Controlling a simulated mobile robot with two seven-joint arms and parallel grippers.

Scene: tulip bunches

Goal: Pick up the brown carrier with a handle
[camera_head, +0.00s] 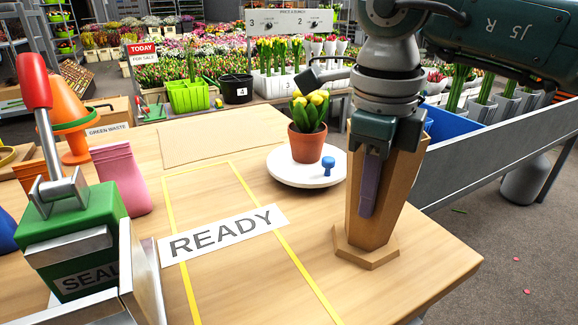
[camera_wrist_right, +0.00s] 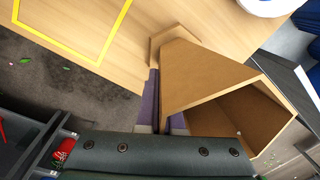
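A tall brown hexagonal container (camera_head: 385,200) stands upright on a wider foot near the right table edge. My left gripper is not in view.
A white round plate (camera_head: 290,180) holds a potted yellow plant (camera_head: 307,143) and a blue knob (camera_head: 328,165). A green SEAL device (camera_head: 75,235) with a red lever stands left. The READY sign (camera_head: 222,234) lies on the otherwise clear taped area. A flat brown sheet (camera_head: 205,138) lies behind.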

